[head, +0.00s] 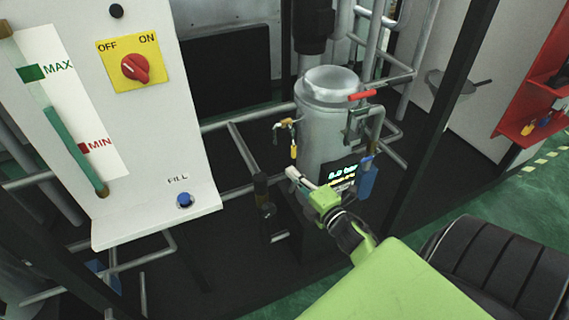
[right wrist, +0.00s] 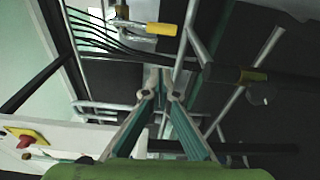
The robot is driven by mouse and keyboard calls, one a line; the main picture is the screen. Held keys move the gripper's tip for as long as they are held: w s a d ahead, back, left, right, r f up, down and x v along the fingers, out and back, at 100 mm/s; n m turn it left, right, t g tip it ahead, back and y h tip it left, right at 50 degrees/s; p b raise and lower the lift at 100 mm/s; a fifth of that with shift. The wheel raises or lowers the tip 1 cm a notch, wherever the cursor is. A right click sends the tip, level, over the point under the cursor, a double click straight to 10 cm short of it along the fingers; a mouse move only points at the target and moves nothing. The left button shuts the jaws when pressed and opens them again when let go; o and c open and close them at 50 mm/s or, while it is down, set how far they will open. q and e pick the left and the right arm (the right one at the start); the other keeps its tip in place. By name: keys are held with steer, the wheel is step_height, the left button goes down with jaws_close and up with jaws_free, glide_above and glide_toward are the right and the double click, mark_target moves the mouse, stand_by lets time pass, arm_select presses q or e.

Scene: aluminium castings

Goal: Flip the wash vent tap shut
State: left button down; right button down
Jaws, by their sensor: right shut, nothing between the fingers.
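A small brass tap with a yellow lever (head: 293,152) sticks out from the left side of a grey metal canister (head: 326,125). The lever hangs down. I see no label naming the wash vent tap, so I cannot tell for sure that this is it. In the right wrist view a yellow lever (right wrist: 162,29) lies ahead of the fingertips, apart from them. My right gripper (head: 292,174) is shut and empty, just below the yellow lever in the head view; its fingertips meet in the wrist view (right wrist: 162,80). My left gripper is not in view.
A red lever (head: 362,96) sits at the canister's upper right, and a blue handle (head: 367,181) hangs lower right. Grey pipes and a dark post (head: 440,110) stand close by. A white panel with a red-knobbed switch (head: 135,68) and blue button (head: 184,199) is left.

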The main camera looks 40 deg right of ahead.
steer(key=shift+s+a+r, duration=0.1)
steer(key=shift+s+a, duration=0.1)
steer(key=shift+s, duration=0.45)
steer(key=shift+s+a, duration=0.15)
steer(key=shift+s, duration=0.45)
steer(key=s+a+f+m+g, duration=0.3)
steer(key=s+f, duration=0.2)
steer(key=f, duration=0.7)
steer(key=s+a+f+m+g, duration=0.3)
steer(key=s+f, duration=0.2)
steer(key=f, duration=0.6)
steer(key=s+a+f+m+g, duration=0.3)
steer(key=s+f+m, duration=0.1)
steer(key=f, duration=0.8)
steer(key=s+a+f+m+g, duration=0.1)
steer(key=s+a+f+g, duration=0.1)
steer(key=s+f, duration=0.3)
steer(key=s+a+f+m+g+y, duration=0.1)
steer(key=s+a+f+m+g, duration=0.1)
steer(key=s, duration=1.1)
steer(key=s+a+f+m+g, duration=0.2)
steer(key=s+a+f+g, duration=0.2)
steer(key=s+f, duration=0.4)
steer(key=shift+s+a+y, duration=0.3)
steer(key=shift+s+a, duration=0.2)
steer(key=shift+s, duration=0.25)
